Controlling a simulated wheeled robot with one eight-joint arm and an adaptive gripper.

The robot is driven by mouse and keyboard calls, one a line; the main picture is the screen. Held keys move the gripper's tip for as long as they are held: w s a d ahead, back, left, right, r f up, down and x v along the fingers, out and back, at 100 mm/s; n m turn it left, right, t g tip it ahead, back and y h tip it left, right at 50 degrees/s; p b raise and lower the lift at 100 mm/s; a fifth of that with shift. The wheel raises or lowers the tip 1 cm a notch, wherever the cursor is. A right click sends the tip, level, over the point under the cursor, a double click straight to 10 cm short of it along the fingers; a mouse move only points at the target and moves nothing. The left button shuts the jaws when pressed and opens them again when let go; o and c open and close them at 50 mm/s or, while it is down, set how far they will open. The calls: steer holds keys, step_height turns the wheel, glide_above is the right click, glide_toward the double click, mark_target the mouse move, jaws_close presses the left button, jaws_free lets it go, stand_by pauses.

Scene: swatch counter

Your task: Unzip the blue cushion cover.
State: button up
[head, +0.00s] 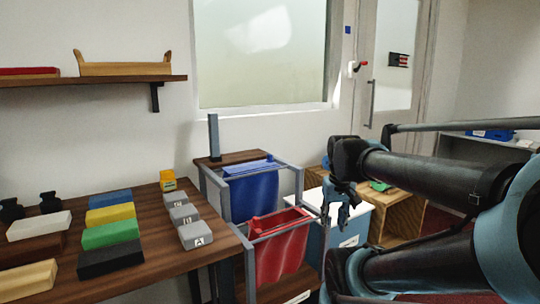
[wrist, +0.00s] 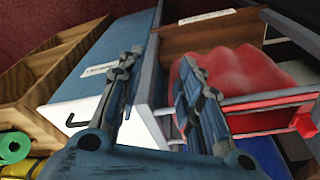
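A blue fabric piece (head: 252,187), which looks like the blue cushion cover, hangs in a grey metal rack at the centre of the head view. A small part of blue fabric (wrist: 266,154) shows at the lower right of the wrist view, mostly hidden behind the rack. My gripper (head: 338,212) is to the right of the rack, apart from the blue piece, with its fingers pointing down. In the wrist view my gripper (wrist: 158,72) has its two fingers spread with nothing between them.
A red fabric piece (head: 278,250) hangs in front of the blue one, within rack bars (head: 262,231). A white-topped blue cabinet (head: 342,238) stands beside it, below my gripper. A wooden counter (head: 155,230) with coloured blocks is at the left. Wooden crates (head: 405,207) stand behind.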

steer(key=w+a+r+n+g, duration=0.1)
steer(key=w+a+r, duration=0.3)
steer(key=w+r, duration=0.4)
steer(key=w+a+r+n, duration=0.25)
steer(key=w+r, duration=0.45)
steer(key=r, duration=0.4)
step_height(320, 180, up, 12)
steer(key=n+g, duration=0.1)
steer(key=n, duration=0.1)
glide_above(270, 158)
steer(key=w, duration=0.2)
steer(key=f, duration=1.7)
steer(key=shift+s, duration=0.25)
steer(key=shift+c, duration=0.5)
jaws_close()
